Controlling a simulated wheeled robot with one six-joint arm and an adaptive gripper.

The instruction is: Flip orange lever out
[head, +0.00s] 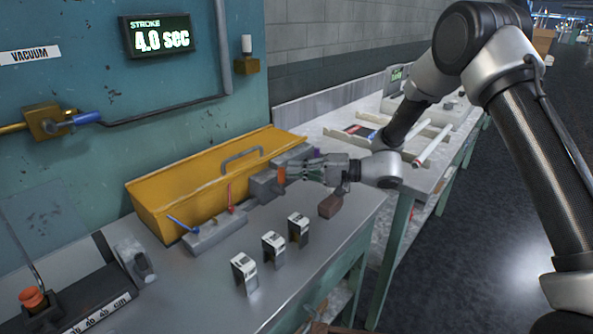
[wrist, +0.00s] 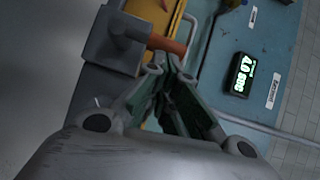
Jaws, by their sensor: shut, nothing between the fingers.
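The orange lever (head: 281,174) is a short stub on a grey block (head: 264,186) beside the right end of the yellow box. In the wrist view the lever (wrist: 168,44) sticks out sideways from its grey mount (wrist: 118,38), just beyond my fingertips. My gripper (head: 297,173) is shut and empty, reaching in from the right with its tips close to the lever. It also shows shut in the wrist view (wrist: 163,68). I cannot tell whether the tips touch the lever. The fingers partly hide the lever's near side.
A yellow box (head: 190,190) with a grey handle stands behind. A blue lever (head: 183,224) and a red lever (head: 230,196) are to the left. Labelled blocks (head: 273,247) stand in front. A brown block (head: 330,204) is below my gripper.

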